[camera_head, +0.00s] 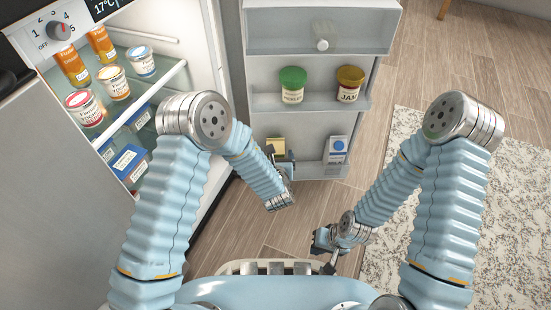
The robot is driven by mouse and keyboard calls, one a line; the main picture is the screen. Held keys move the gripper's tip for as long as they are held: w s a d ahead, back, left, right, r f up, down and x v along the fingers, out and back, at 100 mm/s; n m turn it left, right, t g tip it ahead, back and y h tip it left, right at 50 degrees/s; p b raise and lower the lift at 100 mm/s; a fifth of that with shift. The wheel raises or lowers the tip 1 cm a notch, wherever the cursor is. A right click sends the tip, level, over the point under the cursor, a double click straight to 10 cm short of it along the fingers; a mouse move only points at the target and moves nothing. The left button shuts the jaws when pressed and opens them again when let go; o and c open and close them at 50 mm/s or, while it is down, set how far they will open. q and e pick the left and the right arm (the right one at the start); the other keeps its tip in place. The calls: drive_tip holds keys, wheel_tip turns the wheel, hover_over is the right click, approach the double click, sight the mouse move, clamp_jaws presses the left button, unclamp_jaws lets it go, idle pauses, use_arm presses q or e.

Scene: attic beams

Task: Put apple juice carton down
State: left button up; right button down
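A yellow carton (277,144), whose label I cannot read, stands at the left of the lowest shelf in the open fridge door. My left gripper (272,156) reaches to the front of that shelf, right by the yellow carton, and covers its lower part. I cannot tell whether its fingers touch or grip the carton. My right gripper (324,252) is low in front of my body, over the wood floor; its fingers look apart with nothing between them. A white and blue carton (337,149) stands at the right of the same door shelf.
A green-lidded jar (292,84) and a jam jar (350,82) stand on the middle door shelf (320,101). Several cans and blue boxes fill the fridge's shelves at left. A patterned rug (500,220) lies at right. The lowest door shelf has room between the two cartons.

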use_arm(q)
drive_tip(key=p+v, duration=0.1)
drive_tip(key=v, duration=1.1)
drive_tip(key=shift+r+p, duration=0.15)
drive_tip(key=shift+p, duration=0.25)
